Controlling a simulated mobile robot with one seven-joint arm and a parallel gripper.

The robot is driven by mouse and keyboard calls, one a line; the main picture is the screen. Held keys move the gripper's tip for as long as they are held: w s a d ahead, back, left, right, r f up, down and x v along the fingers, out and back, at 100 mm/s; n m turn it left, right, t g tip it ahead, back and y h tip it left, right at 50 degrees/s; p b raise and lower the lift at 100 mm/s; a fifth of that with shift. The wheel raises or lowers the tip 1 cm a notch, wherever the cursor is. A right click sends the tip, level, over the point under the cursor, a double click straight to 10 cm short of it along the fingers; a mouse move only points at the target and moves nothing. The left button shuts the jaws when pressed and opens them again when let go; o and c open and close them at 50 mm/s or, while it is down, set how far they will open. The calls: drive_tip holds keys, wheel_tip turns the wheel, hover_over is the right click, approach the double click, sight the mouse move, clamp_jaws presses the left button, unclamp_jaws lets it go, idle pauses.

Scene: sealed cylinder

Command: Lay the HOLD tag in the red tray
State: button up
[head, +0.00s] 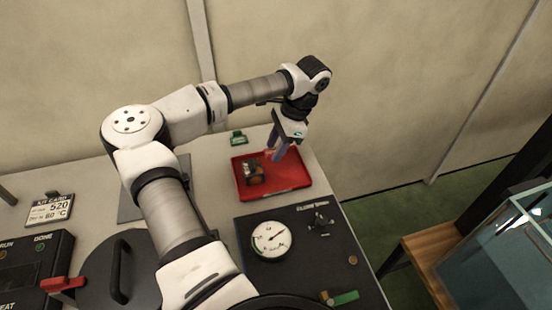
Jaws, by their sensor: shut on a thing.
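The red tray (307,183) lies on the bench top, past the dark gauge panel. My gripper (275,154) points down over the tray's back part, with its fingers shut. A small reddish piece (269,153) shows at the fingertips; I take it for the HOLD tag, but it is too small to read and mostly hidden. I cannot tell whether it touches the tray. A dark block-like object with orange parts (253,171) sits in the tray's left half, left of the fingers.
A small green item (238,138) stands behind the tray. The panel (300,262) in front carries a round gauge (271,240) and a green tag-like piece (345,298). A black round lid (120,270) and a display card (49,210) are at left. The tray's right half is clear.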

sight(271, 173)
drive_tip(key=shift+f+p, duration=0.7)
drive_tip(key=shift+f, duration=2.75)
drive_tip(key=shift+f, duration=0.2)
drive_tip(key=o, duration=0.9)
drive_tip(key=shift+o, duration=0.2)
drive_tip(key=shift+r, duration=0.1)
drive_tip(key=b+v, duration=0.4)
drive_tip(key=v, duration=0.8)
drive_tip(key=shift+r, duration=0.2)
